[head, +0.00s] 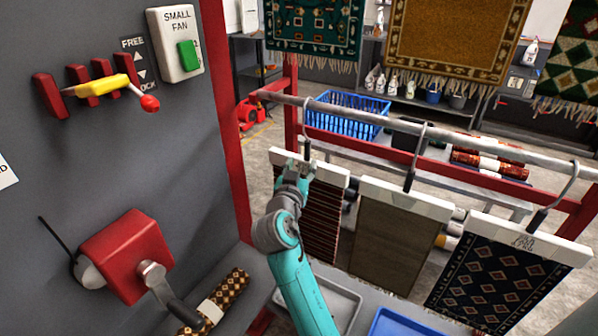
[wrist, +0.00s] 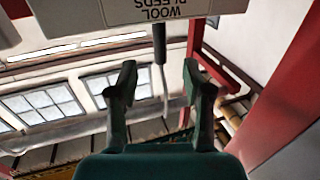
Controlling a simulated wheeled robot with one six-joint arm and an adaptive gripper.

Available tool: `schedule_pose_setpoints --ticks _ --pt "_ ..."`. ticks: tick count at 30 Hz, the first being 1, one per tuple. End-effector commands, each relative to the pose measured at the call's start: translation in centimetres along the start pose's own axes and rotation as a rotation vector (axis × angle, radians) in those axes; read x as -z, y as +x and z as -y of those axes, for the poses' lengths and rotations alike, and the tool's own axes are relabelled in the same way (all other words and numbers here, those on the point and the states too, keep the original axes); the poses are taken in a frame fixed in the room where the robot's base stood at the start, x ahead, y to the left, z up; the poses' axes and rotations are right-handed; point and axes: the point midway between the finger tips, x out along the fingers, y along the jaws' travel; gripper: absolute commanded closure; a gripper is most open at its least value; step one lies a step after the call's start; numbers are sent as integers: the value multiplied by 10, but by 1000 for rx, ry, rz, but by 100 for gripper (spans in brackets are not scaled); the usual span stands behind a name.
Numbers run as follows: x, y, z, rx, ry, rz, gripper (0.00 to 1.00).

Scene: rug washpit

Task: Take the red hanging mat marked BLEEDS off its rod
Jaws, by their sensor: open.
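The red striped mat (head: 321,222) hangs from the metal rod (head: 365,120) by a hook (head: 306,135), leftmost of three hanging mats in the head view. Its white hanger bar (head: 330,174) is partly hidden by my gripper (head: 295,172). In the wrist view a white label (wrist: 178,10) reads WOOL BLEEDS upside down. My gripper (wrist: 159,70) is open there, and the hook's dark stem (wrist: 159,42) shows between the fingertips. I see no finger touching it, and I cannot tell its depth between them.
A brown mat (head: 397,238) and a dark blue patterned mat (head: 502,275) hang to the right on the same rod. A red post (head: 228,130) and grey panel with levers stand left. A rolled rug (head: 222,300) lies below. A blue basket (head: 345,112) stands behind.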

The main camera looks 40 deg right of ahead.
Motion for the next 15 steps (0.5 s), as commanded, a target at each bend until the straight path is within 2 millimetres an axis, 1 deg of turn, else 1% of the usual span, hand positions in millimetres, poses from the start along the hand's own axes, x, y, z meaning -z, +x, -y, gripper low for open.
schedule_pose_setpoints --ticks 15 --pt "0 36 -1 -1 0 1 50"
